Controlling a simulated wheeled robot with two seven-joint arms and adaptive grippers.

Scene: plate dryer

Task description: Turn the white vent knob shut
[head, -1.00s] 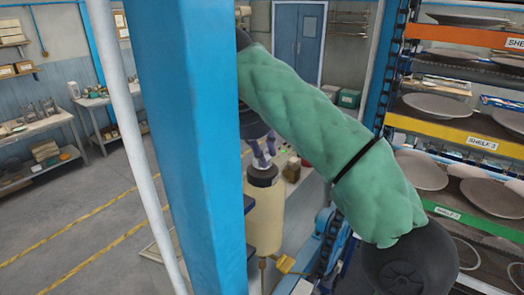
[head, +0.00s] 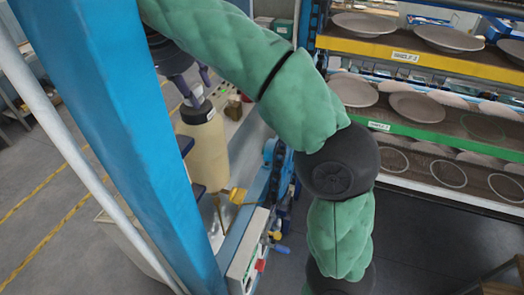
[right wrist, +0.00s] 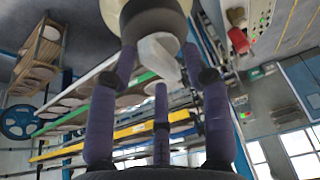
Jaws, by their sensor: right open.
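The white vent knob (right wrist: 160,50) sits on the dark cap of a cream tank; in the right wrist view it is large, between my fingers. In the head view the cream tank (head: 203,150) stands upright with its black cap (head: 197,112) on top. My right gripper (head: 191,94) comes down over the cap from above, its purple fingers spread around the knob. The right wrist view shows the fingers (right wrist: 160,72) apart on several sides of the knob, open; whether any finger touches it I cannot tell. My left gripper is not in view.
A blue post (head: 110,130) and a pale pipe stand close on the left. A rack (head: 425,136) with several plates is at the right. A control box with a red button (head: 260,265) is below the tank.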

